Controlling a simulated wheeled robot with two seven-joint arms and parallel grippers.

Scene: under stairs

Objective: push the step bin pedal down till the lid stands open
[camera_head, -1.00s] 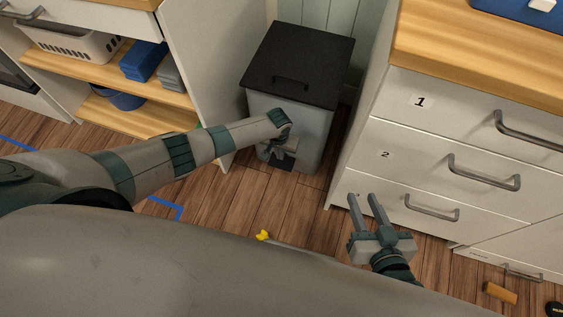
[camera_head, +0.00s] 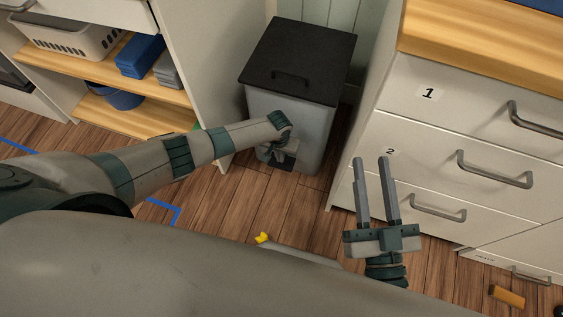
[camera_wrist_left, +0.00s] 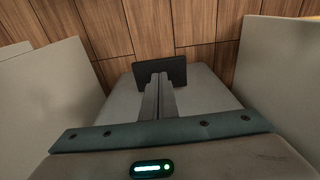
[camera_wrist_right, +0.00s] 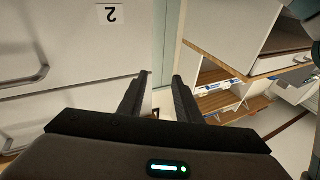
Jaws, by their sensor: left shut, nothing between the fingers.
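The step bin has a grey body (camera_head: 313,127) and a flat black lid (camera_head: 300,58) with a handle; the lid lies shut. Its dark pedal (camera_wrist_left: 173,71) sticks out low at the front, near the floor; in the head view my left arm partly hides it. My left gripper (camera_head: 280,160) is shut and empty, reaching down at the bin's lower front. In the left wrist view its fingertips (camera_wrist_left: 159,76) overlap the pedal; I cannot tell whether they touch it. My right gripper (camera_head: 371,160) is open and empty in front of the drawers.
A white drawer cabinet (camera_head: 440,128) stands right of the bin. A shelf unit (camera_head: 190,60) with a basket (camera_head: 68,38) and blue items stands left. A small yellow thing (camera_head: 262,238) and an orange block (camera_head: 508,296) lie on the wooden floor.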

